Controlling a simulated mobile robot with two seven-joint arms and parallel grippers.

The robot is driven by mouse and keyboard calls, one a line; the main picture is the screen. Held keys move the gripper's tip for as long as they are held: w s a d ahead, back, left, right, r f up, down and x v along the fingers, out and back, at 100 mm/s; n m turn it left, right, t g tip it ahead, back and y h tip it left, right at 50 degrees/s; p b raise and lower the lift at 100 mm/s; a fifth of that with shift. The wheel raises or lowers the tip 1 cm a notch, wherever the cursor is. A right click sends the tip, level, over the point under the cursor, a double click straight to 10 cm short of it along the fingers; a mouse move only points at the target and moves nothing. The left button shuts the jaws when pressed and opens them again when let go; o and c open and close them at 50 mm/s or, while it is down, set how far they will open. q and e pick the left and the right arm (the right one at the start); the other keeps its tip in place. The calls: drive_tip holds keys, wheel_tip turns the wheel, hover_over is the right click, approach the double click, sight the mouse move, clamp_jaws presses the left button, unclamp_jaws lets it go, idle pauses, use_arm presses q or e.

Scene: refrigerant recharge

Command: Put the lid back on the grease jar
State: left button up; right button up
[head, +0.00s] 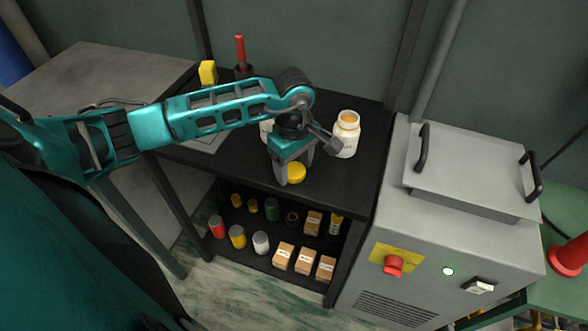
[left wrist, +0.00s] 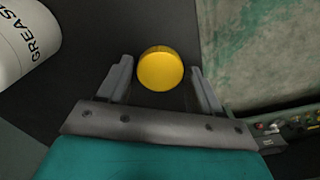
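The grease jar (head: 347,134) is white with an open top showing yellow-orange contents. It stands upright on the black bench top, right of my left gripper; part of it with GREASE lettering also shows in the left wrist view (left wrist: 22,42). The round yellow lid (head: 296,173) lies on the bench near its front edge. My left gripper (head: 297,164) is open above the lid. In the left wrist view the lid (left wrist: 160,69) appears between the two spread fingertips, with gaps at both sides. My right gripper is not in view.
Another white container (head: 266,130) is partly hidden behind my left arm. A yellow item (head: 208,73) and a red-handled tool (head: 240,52) stand at the back. The shelf below holds several cans and boxes (head: 283,255). A grey machine (head: 440,230) stands close on the right.

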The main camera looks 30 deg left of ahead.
sight(294, 170)
use_arm(q)
drive_tip(key=c, duration=0.7)
wheel_tip(294, 170, up, 20)
drive_tip(key=shift+r, duration=0.1)
idle(0.5)
